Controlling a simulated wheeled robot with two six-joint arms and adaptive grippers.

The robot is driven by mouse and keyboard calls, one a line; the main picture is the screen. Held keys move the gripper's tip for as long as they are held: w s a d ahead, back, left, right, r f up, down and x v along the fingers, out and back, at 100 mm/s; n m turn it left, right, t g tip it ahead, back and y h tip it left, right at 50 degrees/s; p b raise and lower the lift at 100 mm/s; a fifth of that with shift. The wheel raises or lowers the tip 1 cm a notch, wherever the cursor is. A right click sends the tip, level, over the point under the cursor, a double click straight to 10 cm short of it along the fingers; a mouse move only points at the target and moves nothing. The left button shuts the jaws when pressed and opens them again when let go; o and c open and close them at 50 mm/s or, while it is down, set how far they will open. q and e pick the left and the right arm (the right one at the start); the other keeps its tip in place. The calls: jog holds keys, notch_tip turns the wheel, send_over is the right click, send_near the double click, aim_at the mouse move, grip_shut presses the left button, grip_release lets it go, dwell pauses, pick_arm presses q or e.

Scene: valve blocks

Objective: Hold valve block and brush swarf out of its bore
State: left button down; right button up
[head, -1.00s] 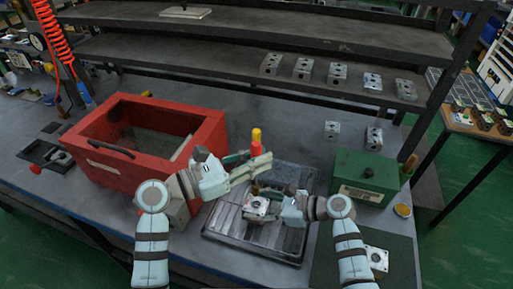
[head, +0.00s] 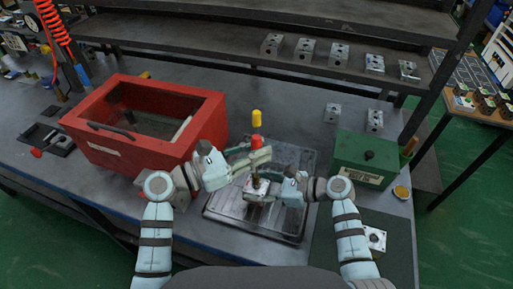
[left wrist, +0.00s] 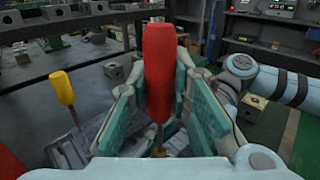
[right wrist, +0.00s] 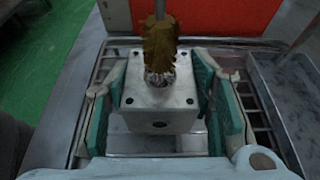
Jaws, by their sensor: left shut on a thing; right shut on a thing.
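My left gripper (head: 264,158) is shut on a brush by its red handle (left wrist: 158,70). The brush is upright, and its brass bristles (right wrist: 160,38) point down at the top of the valve block. My right gripper (right wrist: 160,115) is shut on the sides of the grey valve block (right wrist: 160,105), over the slatted tray; the block also shows in the head view (head: 256,190). Grey swarf (right wrist: 159,72) shows at the bore, just under the bristles. The bore mouth is hidden, so I cannot tell whether the bristles are inside it.
A yellow-handled tool (left wrist: 65,88) stands upright behind the red handle. A large red open box (head: 85,140) is on the left, a green box (head: 358,165) on the right. Several more blocks sit on the shelf (head: 200,38). Another block (head: 374,240) lies on the mat at front right.

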aim_at(257, 136)
pick_arm(q)
jog(key=shift+f, duration=1.85)
jog(key=shift+r, duration=4.6)
pick_arm(e)
jog(key=o, duration=1.6)
jog(key=v, duration=1.2)
pick_arm(q)
jog(key=shift+f, duration=0.1)
